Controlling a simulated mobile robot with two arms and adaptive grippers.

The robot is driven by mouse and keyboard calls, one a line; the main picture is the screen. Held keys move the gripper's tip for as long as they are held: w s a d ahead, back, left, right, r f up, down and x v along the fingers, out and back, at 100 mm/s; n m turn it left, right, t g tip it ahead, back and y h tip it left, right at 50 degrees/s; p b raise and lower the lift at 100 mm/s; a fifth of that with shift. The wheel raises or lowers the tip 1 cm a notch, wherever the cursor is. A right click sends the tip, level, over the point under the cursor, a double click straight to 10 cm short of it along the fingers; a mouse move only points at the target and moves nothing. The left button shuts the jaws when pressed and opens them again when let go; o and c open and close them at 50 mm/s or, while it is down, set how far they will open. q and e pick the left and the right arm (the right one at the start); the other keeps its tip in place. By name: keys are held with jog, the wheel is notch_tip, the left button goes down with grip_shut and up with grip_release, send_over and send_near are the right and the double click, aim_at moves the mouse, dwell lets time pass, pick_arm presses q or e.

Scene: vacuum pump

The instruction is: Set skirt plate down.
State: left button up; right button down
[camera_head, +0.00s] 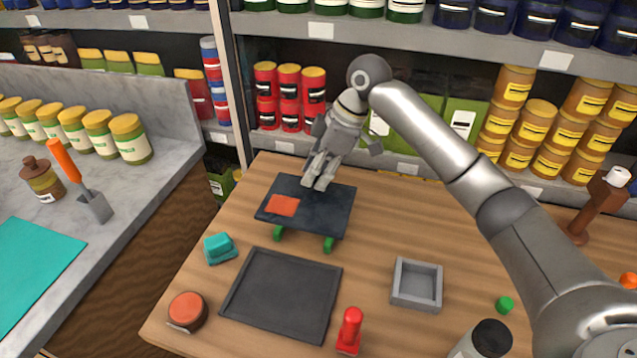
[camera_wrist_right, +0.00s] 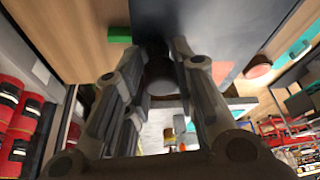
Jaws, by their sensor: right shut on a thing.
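The skirt plate, as I take it, is the dark slate-coloured plate (camera_head: 335,208) at the back of the wooden table. It has an orange square (camera_head: 282,205) on its left part. Green supports (camera_head: 328,243) show under its near edge; I cannot tell whether the plate rests on them or hangs just above. My right gripper (camera_head: 318,180) is over the plate's far part, pointing down. In the wrist view, its fingers (camera_wrist_right: 160,72) close around a dark round knob by the grey plate (camera_wrist_right: 205,25). The left gripper is not in view.
A dark flat tray (camera_head: 283,297) lies in front, with a grey square box (camera_head: 417,284) to its right. A teal block (camera_head: 219,248), an orange-topped round tin (camera_head: 187,311) and a red-handled stamp (camera_head: 350,330) stand around it. Shelves of jars line the back.

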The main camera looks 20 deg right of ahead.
jog(key=w+f+p, duration=0.1)
jog(key=f, duration=0.1)
jog(key=w+d+f, duration=0.1)
jog(key=w+f, duration=0.1)
jog(key=f, duration=0.1)
jog(key=w+f+p, duration=0.1)
jog(key=f, duration=0.1)
jog(key=shift+w+d+f+p, duration=0.3)
jog(key=shift+d+f+p, duration=0.05)
jog(key=shift+f, duration=0.6)
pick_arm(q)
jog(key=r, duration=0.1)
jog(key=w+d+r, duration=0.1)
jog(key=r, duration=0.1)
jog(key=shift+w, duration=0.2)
pick_arm(e)
jog(key=c, duration=1.2)
grip_release()
jog(key=shift+f, duration=0.15)
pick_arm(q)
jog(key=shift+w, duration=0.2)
